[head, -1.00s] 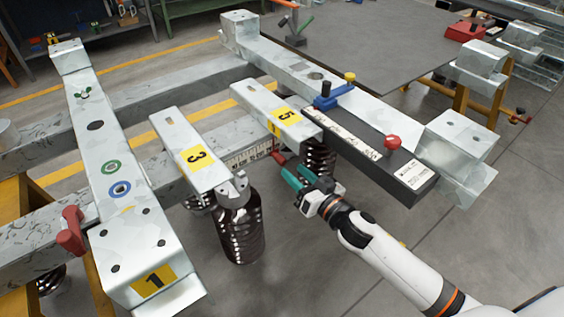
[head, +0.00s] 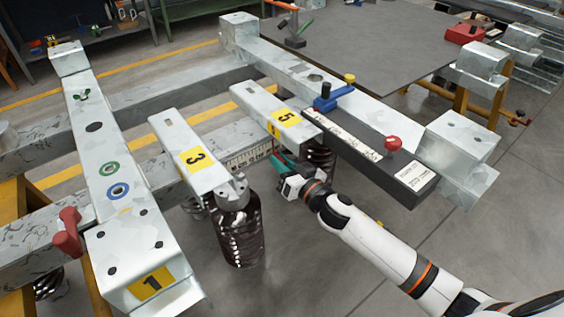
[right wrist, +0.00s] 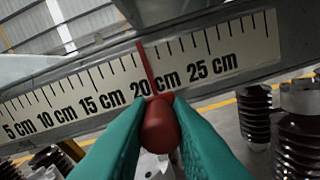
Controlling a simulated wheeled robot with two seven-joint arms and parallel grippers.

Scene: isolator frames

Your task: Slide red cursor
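The red cursor (right wrist: 160,122) has a rounded red knob and a thin red pointer that stands close to the 20 cm mark in the right wrist view. It sits on a white ruler scale (right wrist: 95,82), which also shows on the cross beam in the head view (head: 243,158). My right gripper (head: 279,160) is at the scale, below plate 5. Its two green fingers lie on either side of the knob, close against it, and appear shut on it. In the head view the gripper mostly hides the cursor. My left gripper is in neither view.
Plates marked 3 (head: 186,150) and 5 (head: 275,110) stick out near the scale. Dark ribbed insulators (head: 237,230) hang beneath them. A black bar with a red knob (head: 393,143) lies above and right of my right gripper. Open floor lies below it.

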